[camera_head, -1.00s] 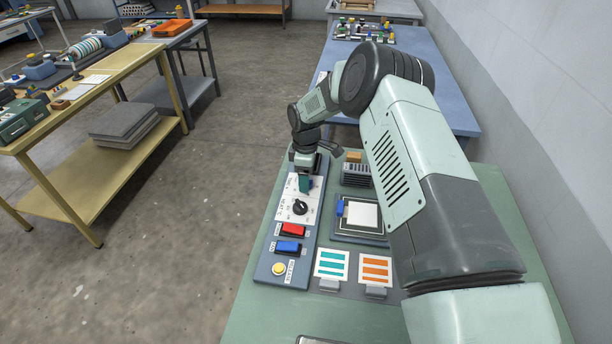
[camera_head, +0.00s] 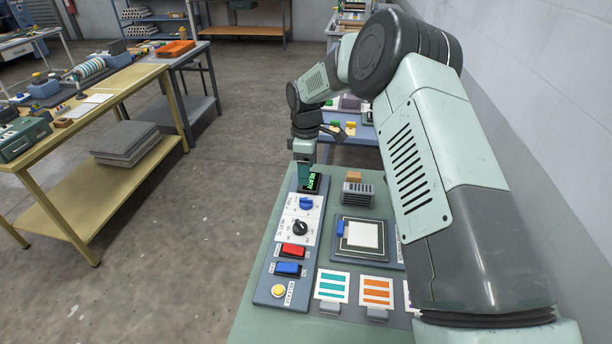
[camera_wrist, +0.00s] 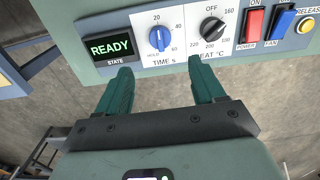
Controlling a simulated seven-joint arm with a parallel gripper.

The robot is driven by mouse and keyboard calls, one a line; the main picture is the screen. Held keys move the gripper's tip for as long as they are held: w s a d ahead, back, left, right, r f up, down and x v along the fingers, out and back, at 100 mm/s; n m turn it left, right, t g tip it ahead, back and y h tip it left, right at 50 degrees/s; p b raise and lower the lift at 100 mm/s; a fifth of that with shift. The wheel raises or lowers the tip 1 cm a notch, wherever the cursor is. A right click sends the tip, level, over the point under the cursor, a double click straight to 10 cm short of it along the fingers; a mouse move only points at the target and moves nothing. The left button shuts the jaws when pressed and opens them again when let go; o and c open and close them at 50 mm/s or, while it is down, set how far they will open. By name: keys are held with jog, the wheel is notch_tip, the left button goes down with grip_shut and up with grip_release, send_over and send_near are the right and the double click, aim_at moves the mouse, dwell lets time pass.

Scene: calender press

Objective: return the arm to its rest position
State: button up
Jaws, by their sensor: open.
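My gripper (camera_wrist: 167,95) is open and empty in the wrist view, its two green fingers apart. In the head view my gripper (camera_head: 303,177) hangs above the far end of the control panel (camera_head: 268,292). The panel has a display (camera_wrist: 109,46) reading READY, a blue time dial (camera_wrist: 160,39), a black heat dial (camera_wrist: 212,28), a red power switch (camera_wrist: 254,22), a blue fan switch (camera_wrist: 279,24) and a yellow release button (camera_wrist: 305,25).
On the green table (camera_head: 262,325) stand a framed plate with a white sheet (camera_head: 363,234), a slotted grey block (camera_head: 358,194), a teal-striped card (camera_head: 332,286) and an orange-striped card (camera_head: 377,291). A yellow bench (camera_head: 75,106) is at left. Open floor lies between.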

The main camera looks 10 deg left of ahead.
jog(key=shift+r, duration=0.1)
dwell(0.3)
jog(key=s+d+r+m+t, duration=0.1)
jog(key=s+d+r+m, duration=0.3)
jog(key=r, duration=0.5)
jog(key=s+d+r+m+t, duration=0.1)
jog(key=s+d+r, duration=0.4)
jog(key=r, duration=0.4)
jog(key=s+d+r+m+t, duration=0.1)
jog(key=s+d+r+m, duration=0.3)
jog(key=r, duration=0.6)
jog(key=s+d+r+m+t, duration=0.1)
jog(key=s+d+m, duration=0.3)
jog(key=s, duration=0.8)
jog(key=s+d+r+m+t, duration=0.1)
jog(key=s+d+m, duration=0.3)
jog(key=s, duration=0.8)
jog(key=shift+d+r+m+t, duration=0.2)
jog(key=shift+d+m+t, duration=0.15)
jog(key=shift+d, duration=0.45)
jog(key=shift+w, duration=0.15)
